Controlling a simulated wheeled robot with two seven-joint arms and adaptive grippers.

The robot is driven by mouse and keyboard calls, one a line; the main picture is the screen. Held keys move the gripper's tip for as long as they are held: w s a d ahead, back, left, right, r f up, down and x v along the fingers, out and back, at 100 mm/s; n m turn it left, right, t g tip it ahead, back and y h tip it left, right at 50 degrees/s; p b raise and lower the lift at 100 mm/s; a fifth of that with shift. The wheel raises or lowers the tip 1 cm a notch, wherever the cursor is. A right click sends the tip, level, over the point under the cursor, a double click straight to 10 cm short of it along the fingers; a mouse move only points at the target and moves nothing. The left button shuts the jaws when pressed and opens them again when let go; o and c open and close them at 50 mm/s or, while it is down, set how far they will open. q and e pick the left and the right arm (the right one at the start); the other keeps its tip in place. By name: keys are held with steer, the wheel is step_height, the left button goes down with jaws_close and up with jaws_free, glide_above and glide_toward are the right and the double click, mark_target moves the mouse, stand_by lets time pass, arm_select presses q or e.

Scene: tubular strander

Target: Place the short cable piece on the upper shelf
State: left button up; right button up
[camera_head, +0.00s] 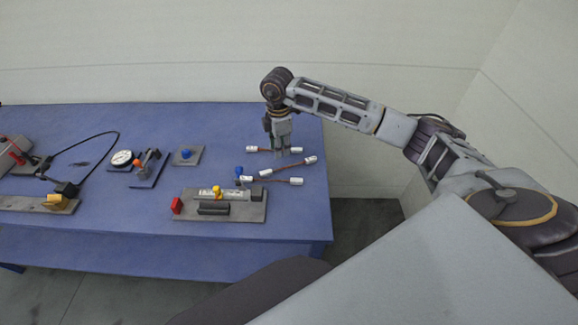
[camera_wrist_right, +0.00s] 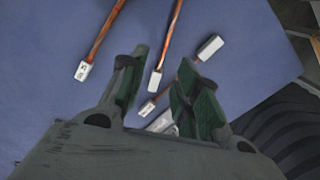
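Three thin brown cable pieces with white end tags lie on the blue table: an upper one (camera_head: 273,150), a middle one (camera_head: 288,167) and a lower one (camera_head: 272,181). My right gripper (camera_head: 282,155) points down over the upper piece. In the right wrist view my right gripper (camera_wrist_right: 161,66) is open. One piece with both tags showing (camera_wrist_right: 183,74) lies partly behind the right finger; two others (camera_wrist_right: 104,32) (camera_wrist_right: 171,35) run out of the top. No shelf shows. My left gripper is out of view.
A grey fixture (camera_head: 235,209) with red, yellow and blue parts stands in front of the cables. A dial gauge (camera_head: 122,158), small grey blocks and a black cable (camera_head: 98,137) lie to the left. The table's right edge is close to the cables.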

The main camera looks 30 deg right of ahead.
mark_target(280, 168)
steer(key=shift+f, duration=1.85)
steer(key=shift+s+a+f+p, duration=0.15)
steer(key=shift+f+p, duration=0.35)
steer(key=shift+f, duration=0.6)
steer(key=shift+s+a+f+p, duration=0.15)
steer(key=shift+f+p, duration=0.3)
steer(key=shift+f, duration=0.65)
steer(key=shift+d+f, duration=0.1)
steer(key=shift+f, duration=0.3)
jaws_close()
